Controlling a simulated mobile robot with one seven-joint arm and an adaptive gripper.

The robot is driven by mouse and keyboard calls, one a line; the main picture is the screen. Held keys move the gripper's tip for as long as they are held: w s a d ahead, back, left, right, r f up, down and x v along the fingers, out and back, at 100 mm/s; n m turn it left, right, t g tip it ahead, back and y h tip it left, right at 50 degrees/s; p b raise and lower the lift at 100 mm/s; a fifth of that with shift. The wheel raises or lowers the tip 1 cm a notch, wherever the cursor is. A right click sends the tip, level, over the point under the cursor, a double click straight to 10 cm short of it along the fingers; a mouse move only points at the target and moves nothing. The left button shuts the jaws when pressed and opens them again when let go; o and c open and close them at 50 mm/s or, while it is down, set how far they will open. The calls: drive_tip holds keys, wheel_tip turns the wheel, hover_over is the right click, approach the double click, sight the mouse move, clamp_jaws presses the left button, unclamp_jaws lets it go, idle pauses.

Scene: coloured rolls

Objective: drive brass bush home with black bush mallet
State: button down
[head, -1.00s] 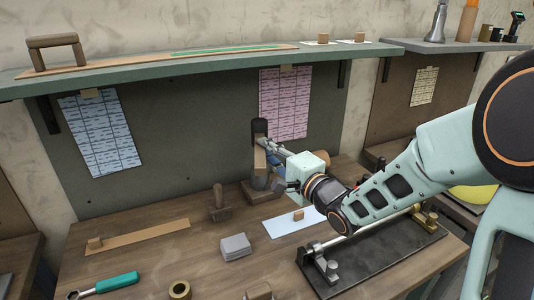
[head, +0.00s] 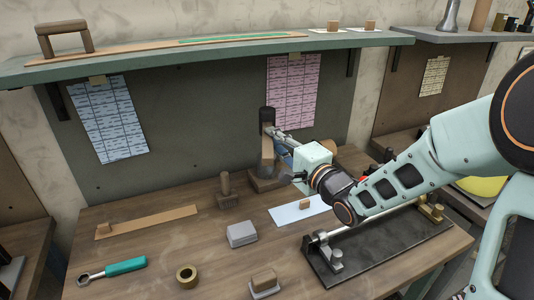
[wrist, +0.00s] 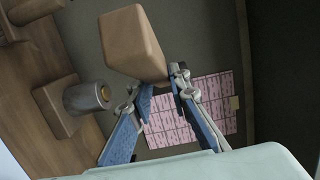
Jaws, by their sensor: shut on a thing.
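My gripper (head: 272,138) is shut on an upright tool with a black top and a tan lower part, which I take as the black bush mallet (head: 267,116). In the wrist view a tan block (wrist: 133,45), seemingly part of it, shows by the fingertips. A grey cylinder (wrist: 87,97) with a brass-coloured centre, likely the brass bush (wrist: 74,98), stands on a wooden block (wrist: 50,103). That block also shows in the head view (head: 266,183), below the mallet; the cylinder there is mostly hidden. The mallet looks apart from the cylinder.
A brass ring (head: 187,276), a green-handled wrench (head: 122,267), a grey block (head: 241,234) and a wooden stamp-like piece (head: 227,192) stand or lie on the bench. A black plate with a rod (head: 375,250) lies at right. A shelf (head: 200,50) overhangs the back.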

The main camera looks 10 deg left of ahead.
wheel_tip(320, 180, up, 4)
drive_tip(key=p, duration=0.3)
drive_tip(key=shift+f, duration=0.25)
drive_tip(key=c, duration=2.5)
unclamp_jaws()
clamp_jaws()
drive_tip(key=shift+s, duration=0.15)
